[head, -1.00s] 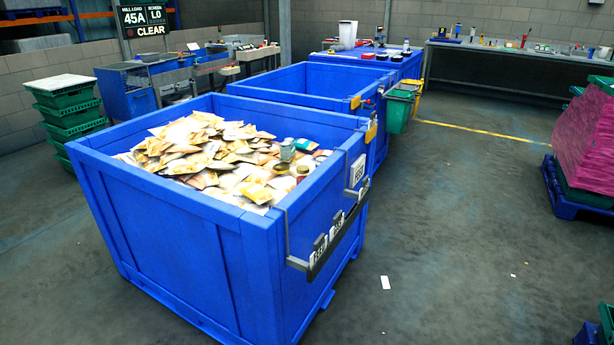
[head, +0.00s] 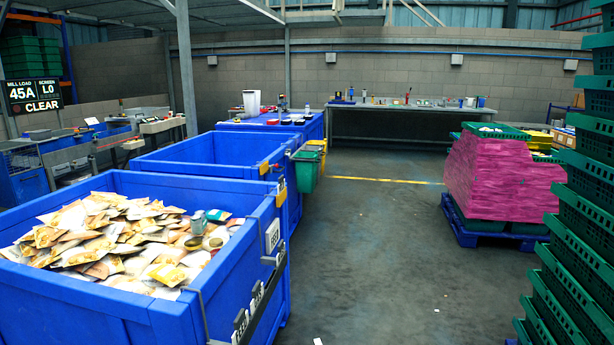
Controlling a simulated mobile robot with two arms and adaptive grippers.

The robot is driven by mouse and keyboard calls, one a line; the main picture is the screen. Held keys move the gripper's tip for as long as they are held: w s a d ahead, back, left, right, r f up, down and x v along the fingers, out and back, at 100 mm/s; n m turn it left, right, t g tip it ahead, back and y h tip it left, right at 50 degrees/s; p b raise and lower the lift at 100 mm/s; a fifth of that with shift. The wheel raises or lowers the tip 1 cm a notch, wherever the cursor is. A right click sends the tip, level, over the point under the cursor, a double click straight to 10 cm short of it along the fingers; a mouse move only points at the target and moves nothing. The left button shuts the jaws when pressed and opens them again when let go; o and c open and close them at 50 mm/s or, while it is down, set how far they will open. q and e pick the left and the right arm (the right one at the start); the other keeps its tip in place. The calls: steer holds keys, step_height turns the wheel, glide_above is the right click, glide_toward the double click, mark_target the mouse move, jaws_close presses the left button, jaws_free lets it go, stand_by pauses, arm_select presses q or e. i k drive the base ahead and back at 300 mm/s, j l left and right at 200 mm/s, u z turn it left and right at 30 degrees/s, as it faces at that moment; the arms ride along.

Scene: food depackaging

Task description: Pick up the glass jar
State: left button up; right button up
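The nearest blue bin (head: 95,325) is full of tan and white food packets (head: 110,235). Among the packets, near the bin's right side, a grey-teal upright container (head: 198,222) stands out. Just in front of it are a round dark-topped item (head: 193,243) and a round gold-topped item (head: 215,243), both partly sunk among the packets. One of these may be the glass jar, but they are too small to tell. Neither of my grippers is in view.
A second blue bin (head: 160,163), with little visible inside, stands behind the first. Green and yellow buckets hang at its far right. A pink-wrapped pallet load (head: 505,180) and tall green crate stacks (head: 580,230) stand at the right.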

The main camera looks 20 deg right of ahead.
mark_target(216, 244)
steer(key=i+l+u, duration=0.1)
steer(key=u, duration=0.6)
steer(key=i+l+u, duration=0.25)
steer(key=l, duration=0.2)
steer(key=i+l+u, duration=0.1)
steer(key=l+u, duration=0.15)
steer(key=l, duration=0.15)
steer(key=i+l+u, duration=0.1)
steer(key=l+u, duration=0.15)
steer(key=l, duration=0.25)
steer(key=i+l+u, duration=0.1)
steer(key=l+u, duration=0.15)
steer(key=l, duration=0.25)
